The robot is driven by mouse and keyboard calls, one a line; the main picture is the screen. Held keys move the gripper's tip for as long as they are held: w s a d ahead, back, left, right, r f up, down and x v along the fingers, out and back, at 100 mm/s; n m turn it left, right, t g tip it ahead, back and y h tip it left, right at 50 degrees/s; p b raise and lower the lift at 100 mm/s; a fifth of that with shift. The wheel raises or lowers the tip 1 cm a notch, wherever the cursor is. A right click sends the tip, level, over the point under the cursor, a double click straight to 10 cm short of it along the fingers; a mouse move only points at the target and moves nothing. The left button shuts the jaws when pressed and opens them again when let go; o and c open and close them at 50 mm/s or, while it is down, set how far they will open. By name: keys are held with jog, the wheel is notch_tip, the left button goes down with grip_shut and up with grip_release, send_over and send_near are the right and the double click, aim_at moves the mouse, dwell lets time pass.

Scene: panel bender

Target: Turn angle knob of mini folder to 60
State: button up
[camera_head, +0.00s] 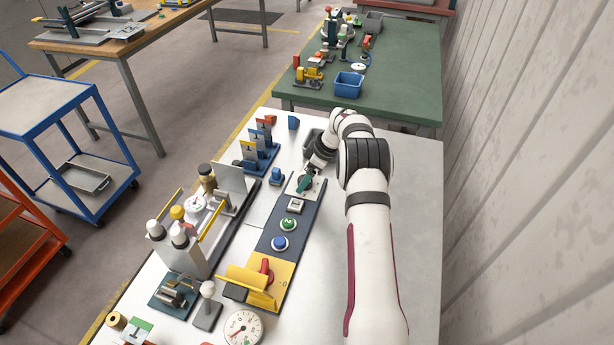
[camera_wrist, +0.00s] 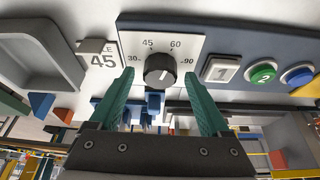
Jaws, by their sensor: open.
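The angle knob (camera_wrist: 160,70) is a dark round knob on a white dial plate (camera_wrist: 190,44) marked 30, 45, 60 and 90. A small pale mark shows on its face, but I cannot tell surely which number it points to. My gripper (camera_wrist: 159,75) is open, with one green finger on each side of the knob and gaps to it. In the head view my gripper (camera_head: 305,183) is over the far end of the control panel (camera_head: 265,228) and hides the knob. The mini folder (camera_head: 232,190) with its upright sheet stands left of the panel.
A red switch (camera_head: 267,268) is nearer.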

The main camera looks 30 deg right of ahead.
grip_shut()
jog(key=shift+m+t, duration=0.3)
jog(key=shift+m, duration=0.4)
grip_release()
jog(key=shift+r, duration=0.15)
jog(key=v, duration=1.5)
jog(key=shift+a+r, duration=0.2)
jog(key=shift+r, duration=0.15)
jog(key=shift+s, duration=0.1)
